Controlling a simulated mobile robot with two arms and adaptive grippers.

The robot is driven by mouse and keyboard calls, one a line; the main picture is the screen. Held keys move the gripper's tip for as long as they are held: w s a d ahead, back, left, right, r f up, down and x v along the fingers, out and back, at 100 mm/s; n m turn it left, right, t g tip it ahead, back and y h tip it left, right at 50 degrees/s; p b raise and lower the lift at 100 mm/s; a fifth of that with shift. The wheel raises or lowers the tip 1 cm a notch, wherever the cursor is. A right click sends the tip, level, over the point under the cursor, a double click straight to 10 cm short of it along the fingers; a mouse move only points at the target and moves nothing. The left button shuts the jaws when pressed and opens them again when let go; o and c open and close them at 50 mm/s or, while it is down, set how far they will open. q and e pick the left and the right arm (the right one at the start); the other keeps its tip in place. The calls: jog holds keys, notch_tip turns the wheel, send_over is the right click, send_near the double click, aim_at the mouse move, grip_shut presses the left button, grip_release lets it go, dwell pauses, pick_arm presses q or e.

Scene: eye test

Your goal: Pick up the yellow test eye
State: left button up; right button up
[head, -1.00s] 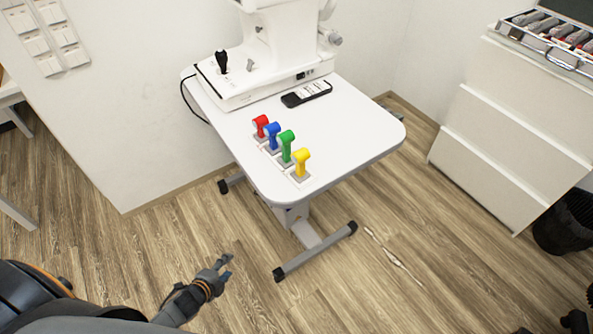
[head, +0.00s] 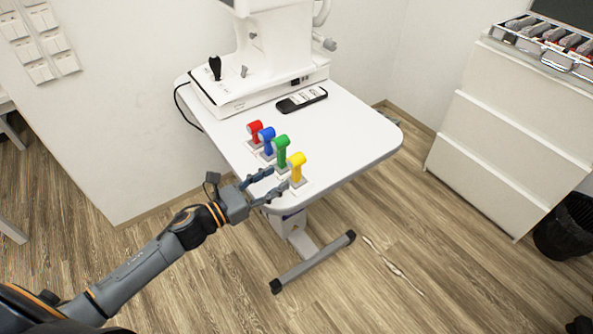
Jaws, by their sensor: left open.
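The yellow test eye (head: 297,168) stands upright on a small pale base at the near edge of the white table (head: 345,140). A green test eye (head: 281,150), a blue test eye (head: 267,140) and a red test eye (head: 255,130) stand in a row behind it to the left. My left gripper (head: 279,182) is open, its fingers pointing right toward the yellow test eye, just left of it. Whether a fingertip touches it I cannot tell. My right gripper is not in view.
A white eye-examination machine (head: 260,80) with a black joystick stands at the table's back. A black remote (head: 302,99) lies in front of it. A white drawer cabinet (head: 505,135) with an open case (head: 550,42) on top stands at the right. The table's right part is clear.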

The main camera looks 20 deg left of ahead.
aim_at(297, 167)
pick_arm(q)
jog(key=shift+x, duration=3.9)
grip_shut()
